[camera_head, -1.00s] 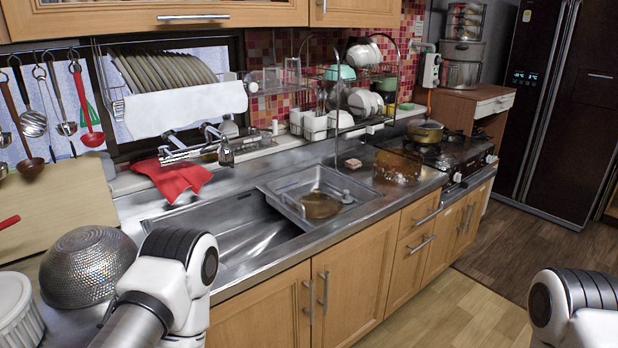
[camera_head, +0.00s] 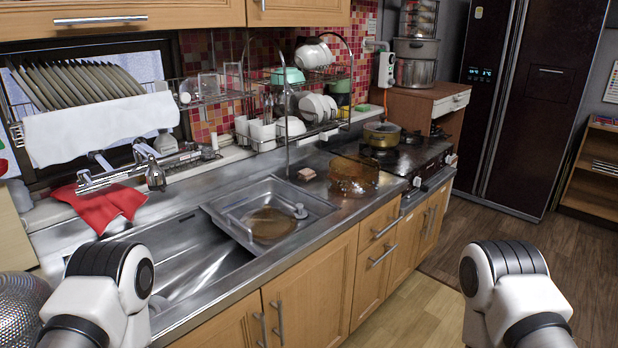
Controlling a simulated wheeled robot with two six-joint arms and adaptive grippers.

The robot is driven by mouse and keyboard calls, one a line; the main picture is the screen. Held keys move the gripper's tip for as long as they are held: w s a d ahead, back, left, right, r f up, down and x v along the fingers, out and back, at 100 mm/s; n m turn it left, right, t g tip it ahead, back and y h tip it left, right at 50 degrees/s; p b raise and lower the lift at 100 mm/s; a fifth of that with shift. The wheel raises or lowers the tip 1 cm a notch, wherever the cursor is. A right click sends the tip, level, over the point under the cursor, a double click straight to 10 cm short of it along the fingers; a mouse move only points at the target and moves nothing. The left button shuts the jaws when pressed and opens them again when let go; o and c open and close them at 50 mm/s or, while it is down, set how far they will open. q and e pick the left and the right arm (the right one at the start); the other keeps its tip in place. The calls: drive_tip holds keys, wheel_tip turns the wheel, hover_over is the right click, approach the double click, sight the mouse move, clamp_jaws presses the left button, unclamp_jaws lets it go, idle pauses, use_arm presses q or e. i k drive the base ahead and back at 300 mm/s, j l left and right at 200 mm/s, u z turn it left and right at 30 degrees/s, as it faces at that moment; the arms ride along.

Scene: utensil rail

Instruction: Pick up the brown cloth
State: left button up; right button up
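I cannot pick out a brown cloth for certain. A small pinkish-brown folded item (camera_head: 307,174) lies on the steel counter behind the sink tray; it is too small to tell whether it is cloth. A red cloth (camera_head: 98,205) lies crumpled at the back left edge of the sink, below the faucet. A white cloth (camera_head: 100,128) hangs from the plate rack. Neither gripper shows; only my arm links are in view, at the lower left and lower right.
A steel tray (camera_head: 225,210) with a round brown object (camera_head: 270,223) sits in the sink. A brown see-through bowl (camera_head: 354,177) stands between it and the stove, which holds a pot (camera_head: 382,135). The faucet (camera_head: 150,172) juts over the sink. Floor (camera_head: 410,300) between my arms is clear.

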sight(306, 175)
drive_tip(key=i+l, duration=0.15)
drive_tip(key=l, duration=0.25)
drive_tip(key=i+l+u, duration=0.1)
drive_tip(key=l, duration=0.25)
drive_tip(key=i+l+u, duration=0.1)
drive_tip(key=i+l, duration=0.15)
drive_tip(key=l, duration=0.15)
drive_tip(key=i+l, duration=0.15)
drive_tip(key=l, duration=0.25)
drive_tip(key=i+l+u, duration=0.1)
drive_tip(key=l, duration=0.3)
